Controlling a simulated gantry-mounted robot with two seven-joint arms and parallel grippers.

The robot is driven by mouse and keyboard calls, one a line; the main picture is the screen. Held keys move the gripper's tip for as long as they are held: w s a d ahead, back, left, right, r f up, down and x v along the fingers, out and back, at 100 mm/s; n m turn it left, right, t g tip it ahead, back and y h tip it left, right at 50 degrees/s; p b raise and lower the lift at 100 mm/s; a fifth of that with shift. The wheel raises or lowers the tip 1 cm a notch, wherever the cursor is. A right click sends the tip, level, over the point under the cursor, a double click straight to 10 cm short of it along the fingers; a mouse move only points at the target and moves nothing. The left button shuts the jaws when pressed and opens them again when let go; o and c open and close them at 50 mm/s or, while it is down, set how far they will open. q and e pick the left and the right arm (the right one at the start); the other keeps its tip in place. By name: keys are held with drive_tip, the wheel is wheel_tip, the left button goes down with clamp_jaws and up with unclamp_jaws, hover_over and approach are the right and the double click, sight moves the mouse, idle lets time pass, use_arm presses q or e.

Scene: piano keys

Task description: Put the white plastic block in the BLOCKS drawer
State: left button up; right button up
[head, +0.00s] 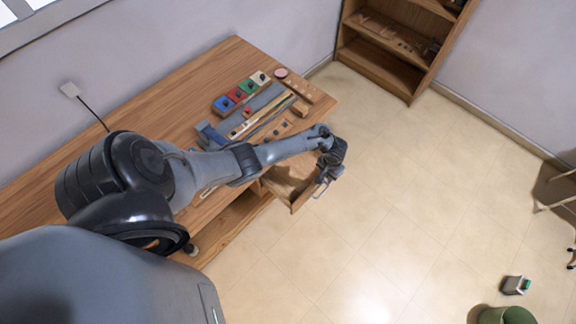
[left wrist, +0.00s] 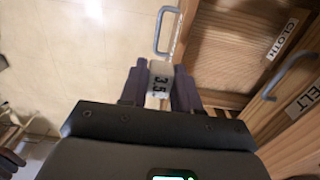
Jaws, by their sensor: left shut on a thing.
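My left gripper (head: 328,173) is at the open drawer (head: 293,189) under the bench's right end. In the left wrist view my left gripper (left wrist: 161,72) is shut on a white plastic block (left wrist: 161,80) with dark print that looks like "3.5". The block hangs between the fingertips, beside the open drawer's metal handle (left wrist: 163,32) and front edge. The drawer's wooden inside (left wrist: 232,48) lies to the right of the block. The open drawer's own label is not in view. In the head view the block is too small to make out. My right gripper is not in view.
Drawer fronts labelled CLOTH (left wrist: 283,38) and apparently FELT (left wrist: 303,100) are to the right. The wooden bench (head: 150,115) carries coloured blocks (head: 238,95) and tools. A shelf (head: 385,50) stands at the back.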

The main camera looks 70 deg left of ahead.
use_arm(q)
drive_tip(key=s+a+f+b, duration=0.1)
drive_tip(key=a+f+b, duration=0.2)
drive_tip(key=b, duration=0.2)
drive_tip(key=s+a+f+b, duration=0.2)
drive_tip(key=a+f+b, duration=0.2)
drive_tip(key=b, duration=0.1)
drive_tip(key=s+a+f+b, duration=0.2)
drive_tip(key=a+f+b, duration=0.2)
drive_tip(key=b, duration=0.1)
drive_tip(key=shift+s+f+b, duration=0.1)
drive_tip(key=shift+f+b, duration=0.05)
drive_tip(key=shift+b, duration=0.15)
drive_tip(key=shift+f+b, duration=0.1)
drive_tip(key=shift+b, duration=0.2)
drive_tip(key=shift+f, duration=0.65)
drive_tip(key=o, duration=1)
drive_tip(key=shift+s, duration=0.15)
drive_tip(key=shift+f, duration=0.15)
